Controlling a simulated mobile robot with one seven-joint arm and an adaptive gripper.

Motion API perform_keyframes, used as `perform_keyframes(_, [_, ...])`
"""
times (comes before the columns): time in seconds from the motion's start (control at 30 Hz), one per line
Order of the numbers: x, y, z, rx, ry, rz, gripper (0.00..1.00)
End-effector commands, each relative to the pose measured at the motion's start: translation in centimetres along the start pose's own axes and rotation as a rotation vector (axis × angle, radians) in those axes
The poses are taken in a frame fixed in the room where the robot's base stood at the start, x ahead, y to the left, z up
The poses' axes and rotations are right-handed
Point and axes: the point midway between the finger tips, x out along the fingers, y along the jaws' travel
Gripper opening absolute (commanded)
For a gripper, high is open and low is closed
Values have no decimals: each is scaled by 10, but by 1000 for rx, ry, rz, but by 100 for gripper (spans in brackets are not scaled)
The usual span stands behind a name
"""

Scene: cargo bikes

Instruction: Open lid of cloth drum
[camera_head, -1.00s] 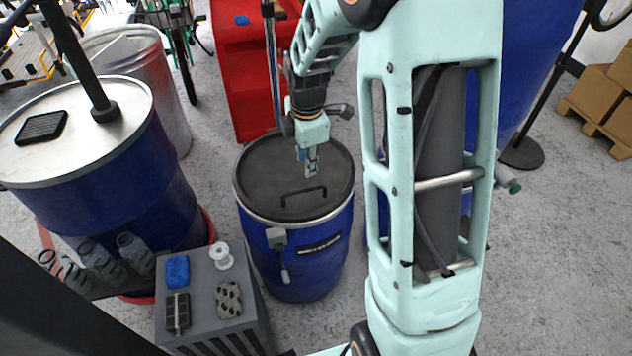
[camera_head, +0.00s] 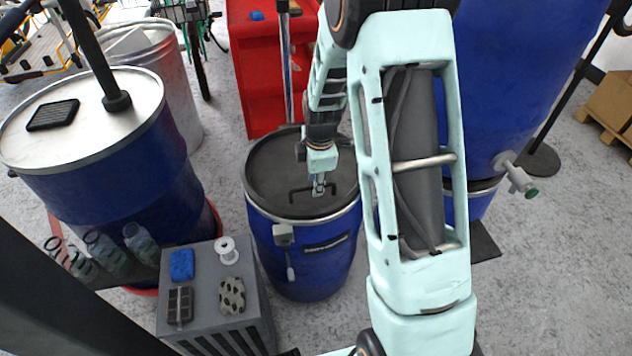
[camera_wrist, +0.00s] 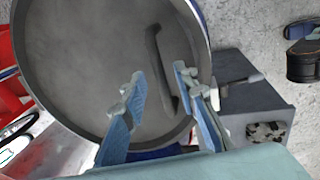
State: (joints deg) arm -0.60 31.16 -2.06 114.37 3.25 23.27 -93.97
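The cloth drum (camera_head: 325,262) is a blue barrel with a flat dark grey lid (camera_head: 275,165), which sits closed on it. A black bar handle (camera_head: 298,199) is on the lid. In the wrist view the lid (camera_wrist: 80,60) fills the left half, and its handle (camera_wrist: 160,60) runs lengthwise between my two blue fingers. My gripper (camera_head: 319,190) is over the lid at the handle. In the wrist view my gripper (camera_wrist: 160,85) is open, with a finger on each side of the handle. I cannot tell whether either finger touches it.
A grey stand (camera_head: 205,265) at the drum's front left holds a spool (camera_head: 227,252), a blue cloth (camera_head: 181,265) and a patterned cloth (camera_head: 231,295). A larger blue barrel (camera_head: 110,190) stands at left. A red cabinet (camera_head: 255,80) is behind, and a tall blue barrel (camera_head: 530,90) is at right.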

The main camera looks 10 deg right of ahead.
Motion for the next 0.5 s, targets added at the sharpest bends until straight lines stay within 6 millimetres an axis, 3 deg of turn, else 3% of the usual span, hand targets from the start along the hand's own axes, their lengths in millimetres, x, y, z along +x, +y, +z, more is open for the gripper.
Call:
perform_keyframes(0.23, [1, 0, 0, 0, 0, 1, 27])
perform_keyframes(0.5, [1, 0, 0, 1, 0, 0, 0])
